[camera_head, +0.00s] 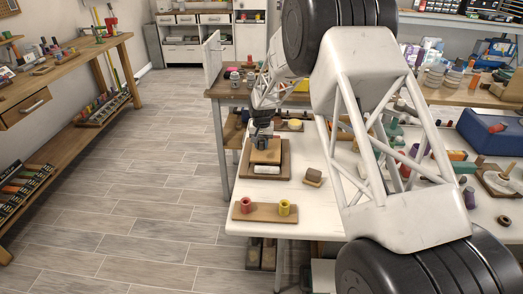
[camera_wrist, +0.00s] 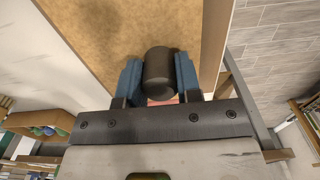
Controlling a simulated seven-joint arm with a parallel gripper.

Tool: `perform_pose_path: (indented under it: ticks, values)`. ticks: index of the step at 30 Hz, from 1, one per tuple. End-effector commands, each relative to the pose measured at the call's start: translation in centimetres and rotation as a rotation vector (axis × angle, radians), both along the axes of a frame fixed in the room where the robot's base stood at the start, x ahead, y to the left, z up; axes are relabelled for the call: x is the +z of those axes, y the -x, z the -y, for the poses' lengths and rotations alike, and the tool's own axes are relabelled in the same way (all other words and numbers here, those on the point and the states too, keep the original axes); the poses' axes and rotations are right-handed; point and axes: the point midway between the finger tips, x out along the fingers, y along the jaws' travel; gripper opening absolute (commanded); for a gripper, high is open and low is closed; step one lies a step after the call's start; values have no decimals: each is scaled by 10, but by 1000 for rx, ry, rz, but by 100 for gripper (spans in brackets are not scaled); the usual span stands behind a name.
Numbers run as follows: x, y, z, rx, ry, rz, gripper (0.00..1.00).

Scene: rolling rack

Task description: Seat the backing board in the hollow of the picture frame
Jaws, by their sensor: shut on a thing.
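The picture frame (camera_head: 244,166) is a brown wooden rectangle lying on the white table, with a pale strip of its hollow showing at the near side. The backing board (camera_head: 266,156) is a tan panel over the far part of the hollow; it fills much of the wrist view (camera_wrist: 105,28). My gripper (camera_head: 263,137) is above the board. In the wrist view, its blue fingers (camera_wrist: 158,80) are shut on the board's dark round knob (camera_wrist: 159,66). I cannot tell how far the board is above the frame; its far edge is hidden.
A wooden holder (camera_head: 265,212) with a red cup (camera_head: 246,205) and a yellow cup (camera_head: 284,207) stands at the near table edge. A small brown block (camera_head: 313,177) lies right of the frame. Clutter fills the table further right.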

Motion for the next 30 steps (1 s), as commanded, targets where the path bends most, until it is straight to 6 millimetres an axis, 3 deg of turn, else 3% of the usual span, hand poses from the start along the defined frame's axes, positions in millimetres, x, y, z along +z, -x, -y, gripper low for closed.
perform_pose_path:
  ticks: [9,24,25,30]
  values:
    - [-31,0,0,0,0,-1,0]
    - [-37,0,0,0,0,-1,0]
    - [-37,0,0,0,0,-1,35]
    - [-37,0,0,0,0,-1,57]
